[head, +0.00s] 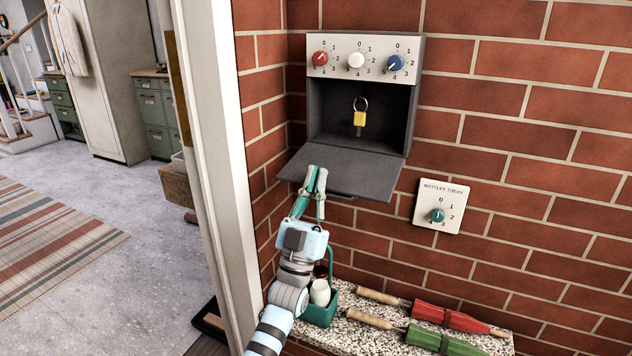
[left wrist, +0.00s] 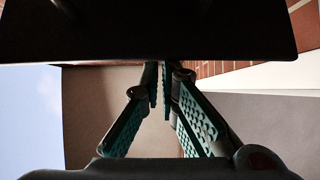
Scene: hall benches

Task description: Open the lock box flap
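The lock box (head: 414,95) is a dark open-fronted box set on a brick wall. Its grey flap (head: 350,172) is lowered, hinged at the bottom and sloping outward with the cavity exposed. In the left wrist view a dark panel, likely the flap (left wrist: 160,30), crosses above the nearly closed fingers (left wrist: 160,80). I see nothing held between them. My right gripper is out of view.
Above the cavity are red (head: 320,58), white (head: 356,60) and blue (head: 395,62) dials. A bottle-count dial plate (head: 441,205) is on the wall at right. Below, a stone ledge (head: 360,338) holds a teal caddy (head: 320,312) and red and green umbrellas (head: 450,317). A door frame (head: 215,180) stands at left.

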